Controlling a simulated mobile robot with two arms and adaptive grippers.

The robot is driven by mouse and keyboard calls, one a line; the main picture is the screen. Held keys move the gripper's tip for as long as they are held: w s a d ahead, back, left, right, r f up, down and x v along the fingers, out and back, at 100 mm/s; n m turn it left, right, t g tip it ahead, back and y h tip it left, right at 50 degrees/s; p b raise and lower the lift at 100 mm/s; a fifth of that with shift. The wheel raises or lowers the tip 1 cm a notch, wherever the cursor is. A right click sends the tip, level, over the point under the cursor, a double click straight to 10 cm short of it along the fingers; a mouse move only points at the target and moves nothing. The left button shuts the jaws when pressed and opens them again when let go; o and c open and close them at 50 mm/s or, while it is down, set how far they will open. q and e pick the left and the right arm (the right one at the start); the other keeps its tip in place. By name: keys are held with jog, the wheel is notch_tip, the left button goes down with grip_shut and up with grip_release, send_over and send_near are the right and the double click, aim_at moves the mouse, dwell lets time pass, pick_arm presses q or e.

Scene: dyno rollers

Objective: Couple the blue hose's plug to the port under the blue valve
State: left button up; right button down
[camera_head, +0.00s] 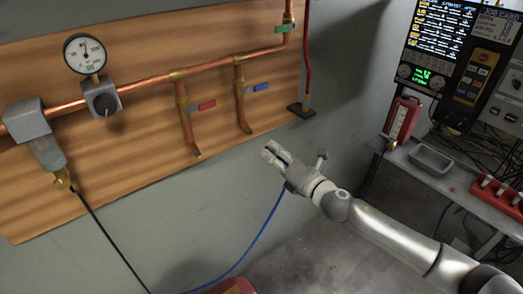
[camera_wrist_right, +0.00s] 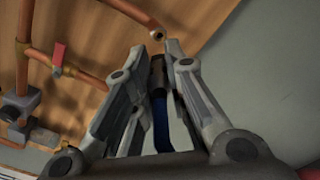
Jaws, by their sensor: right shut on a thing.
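The blue valve (camera_head: 261,87) sits on a copper drop pipe on the wooden panel. The port (camera_head: 247,129) is this pipe's open lower end, and a port (camera_wrist_right: 156,35) shows just beyond the fingertips in the wrist view. My right gripper (camera_head: 274,154) is below and to the right of the port, apart from it. It is shut on the blue hose's plug (camera_wrist_right: 157,72), which is dark and partly hidden between the fingers. The blue hose (camera_head: 258,238) hangs from the gripper toward the floor. My left gripper is not in view.
The red valve (camera_head: 205,105) has its own drop pipe left of the blue one. A red hose (camera_head: 307,50) comes down to a dark block (camera_head: 301,109) on the right. A black hose (camera_head: 108,241) hangs at left. A bench with a grey tray (camera_head: 430,160) stands right.

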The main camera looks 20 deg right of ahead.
jog(key=shift+w+a+r, duration=0.15)
jog(key=shift+w+r, duration=0.05)
jog(key=shift+w, duration=0.5)
jog(key=x, duration=0.2)
jog(key=shift+w+a+f, duration=0.1)
jog(key=shift+w, duration=0.2)
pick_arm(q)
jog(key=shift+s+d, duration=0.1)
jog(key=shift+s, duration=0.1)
pick_arm(e)
jog(key=shift+x, duration=1)
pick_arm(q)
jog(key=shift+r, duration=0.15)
pick_arm(e)
jog(key=shift+w+a, duration=0.1)
jog(key=shift+w, duration=0.15)
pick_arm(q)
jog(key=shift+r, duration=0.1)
pick_arm(e)
jog(key=shift+w+a, duration=0.2)
jog(key=shift+w, duration=0.45)
dwell(0.5)
jog(key=c, duration=1.4)
grip_release()
jog(key=shift+o, duration=0.2)
